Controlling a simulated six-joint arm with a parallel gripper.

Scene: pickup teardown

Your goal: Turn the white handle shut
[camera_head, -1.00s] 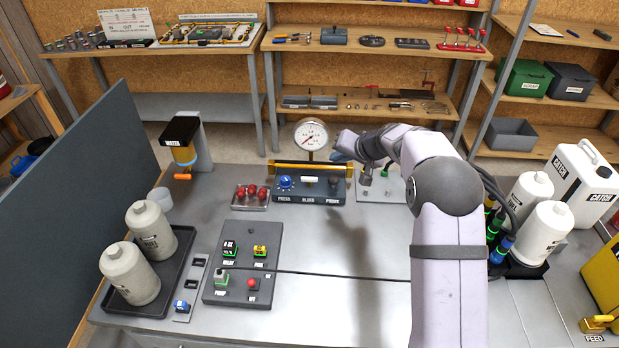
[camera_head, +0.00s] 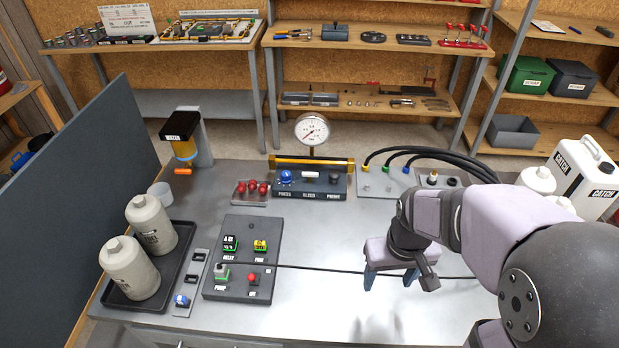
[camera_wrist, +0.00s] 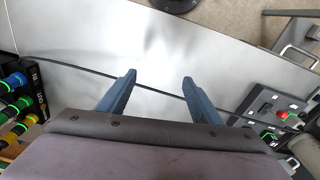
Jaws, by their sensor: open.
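The white handle (camera_head: 311,175) is a short white bar on the dark control block (camera_head: 322,191), above its middle label. It lies crosswise, roughly along the block's length. A blue knob (camera_head: 286,178) sits to its left and a black knob (camera_head: 335,179) to its right. My gripper (camera_head: 389,282) is open and empty over the right-middle of the bench, well to the right and nearer the front than the handle. The wrist view shows its two blue fingers (camera_wrist: 159,78) apart above bare bench. The handle does not show there.
A round gauge (camera_head: 312,131) and a yellow bar (camera_head: 311,162) stand behind the block. Dark hoses with coloured plugs (camera_head: 405,170) are to its right. A button panel (camera_head: 243,259) and a tray (camera_head: 180,267) with bottles lie left. The bench between gripper and block is clear.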

